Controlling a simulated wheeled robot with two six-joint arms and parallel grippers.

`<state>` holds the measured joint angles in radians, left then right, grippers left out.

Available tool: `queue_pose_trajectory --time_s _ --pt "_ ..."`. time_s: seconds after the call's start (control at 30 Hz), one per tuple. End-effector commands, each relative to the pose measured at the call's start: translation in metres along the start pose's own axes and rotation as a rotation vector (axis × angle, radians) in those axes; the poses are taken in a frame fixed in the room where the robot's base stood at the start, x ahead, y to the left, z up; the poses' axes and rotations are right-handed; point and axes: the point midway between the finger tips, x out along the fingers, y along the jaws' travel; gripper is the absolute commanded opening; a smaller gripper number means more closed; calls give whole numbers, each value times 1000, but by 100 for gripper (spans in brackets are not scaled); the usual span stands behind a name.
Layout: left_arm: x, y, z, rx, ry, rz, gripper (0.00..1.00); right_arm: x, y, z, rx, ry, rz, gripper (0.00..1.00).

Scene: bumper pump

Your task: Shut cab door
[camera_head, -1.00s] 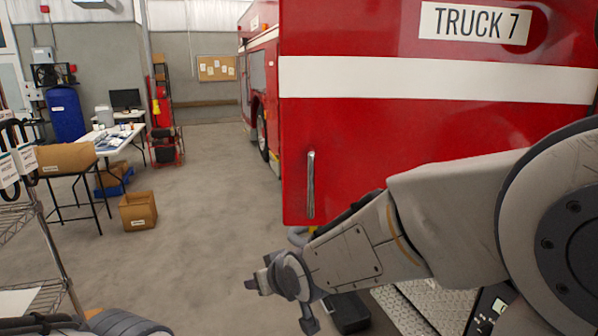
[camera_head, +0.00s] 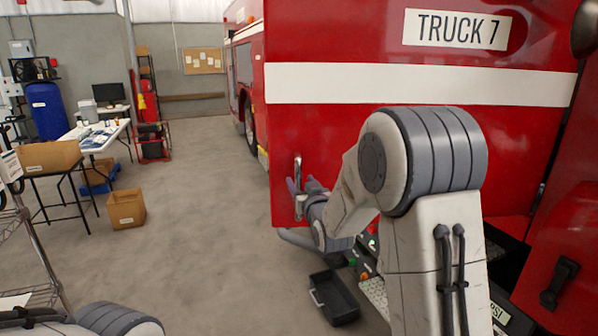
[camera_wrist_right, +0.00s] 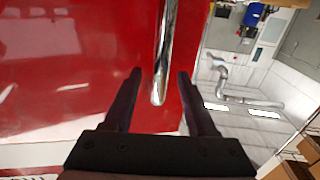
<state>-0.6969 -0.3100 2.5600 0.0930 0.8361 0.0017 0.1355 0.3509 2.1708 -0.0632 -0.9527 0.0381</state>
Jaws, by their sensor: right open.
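The cab door (camera_head: 340,130) is a large red panel with a white stripe and a "TRUCK 7" sign. It stands out from the truck, with its lower edge above the floor. Its upright chrome handle (camera_head: 298,165) is near the lower left corner. My right gripper (camera_head: 301,186) is open at the lower part of the handle. In the right wrist view, the handle (camera_wrist_right: 162,55) runs between the two spread fingers of the gripper (camera_wrist_right: 159,76), in front of the red door (camera_wrist_right: 60,85). Contact with the fingers cannot be told. My left gripper is not in view.
Free concrete floor (camera_head: 200,200) lies left of the door. A black open bin (camera_head: 334,298) stands on the floor below it. A cardboard box (camera_head: 126,209), a table (camera_head: 105,135) and a wire shelf (camera_head: 40,295) are at the left.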

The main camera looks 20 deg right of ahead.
Motion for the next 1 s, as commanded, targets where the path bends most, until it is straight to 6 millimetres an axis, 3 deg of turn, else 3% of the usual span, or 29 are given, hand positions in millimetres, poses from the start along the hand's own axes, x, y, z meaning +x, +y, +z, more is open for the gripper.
queue_pose_trajectory --time_s 0.2,0.57,0.6,0.73,1.0 --pt "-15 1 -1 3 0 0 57 26 0 -1 0 -1 0 57" --pt "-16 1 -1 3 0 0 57 31 0 1 0 -1 0 57" --pt "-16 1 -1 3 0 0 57 31 0 1 0 -1 0 49" --pt "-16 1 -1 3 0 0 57 31 0 1 0 -1 0 0" --pt "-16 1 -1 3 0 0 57 31 0 0 0 -1 0 0"
